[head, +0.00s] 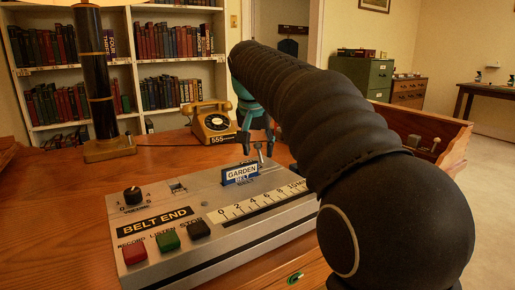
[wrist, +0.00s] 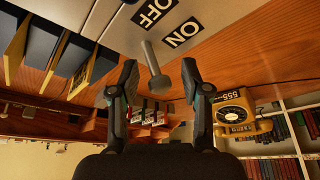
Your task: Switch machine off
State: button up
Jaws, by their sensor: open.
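The machine (head: 215,205) is a grey box on the wooden desk with a "BELT END" label, a black dial and red, green and black buttons. Its metal toggle lever (head: 259,153) stands at the far right end, partly behind my arm. In the wrist view the lever (wrist: 151,58) sticks out of the panel beside the "OFF" (wrist: 155,12) and "ON" (wrist: 183,33) labels. I cannot tell which setting it is in. My gripper (head: 256,135) is open at the lever. In the wrist view my gripper (wrist: 160,72) has its fingers either side of the knob, apart from it.
A yellow rotary phone (head: 213,124) stands behind the machine, and it shows right of the fingers in the wrist view (wrist: 235,114). A dark lamp column (head: 95,80) stands at the back left. An open wooden drawer (head: 425,135) lies right of my arm. Bookshelves (head: 125,65) stand behind.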

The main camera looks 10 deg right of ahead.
grip_shut()
